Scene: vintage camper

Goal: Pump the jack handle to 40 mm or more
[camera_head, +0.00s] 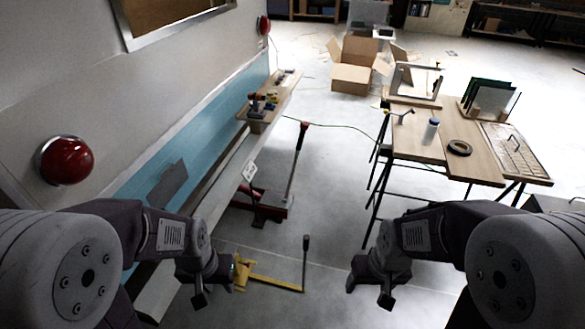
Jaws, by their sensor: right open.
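A red floor jack (267,209) stands on the floor beside the camper's lower edge, left of centre. Its long handle (294,168) slants up to a dark grip with a red tip. A yellow tool (272,284) with an upright dark handle (305,256) lies nearer, and its left end is partly hidden by my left gripper. My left gripper (216,286) looks open and empty, in front of the jack and apart from its handle. My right gripper (368,291) is open and empty over bare floor, right of both handles.
The camper's side with red lamps (67,160) runs along the left. A shelf (272,106) holds small tools. A work table (460,160) stands at right with a bottle (431,130) and tape roll (459,147). An open cardboard box (352,77) sits behind. Mid-floor is clear.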

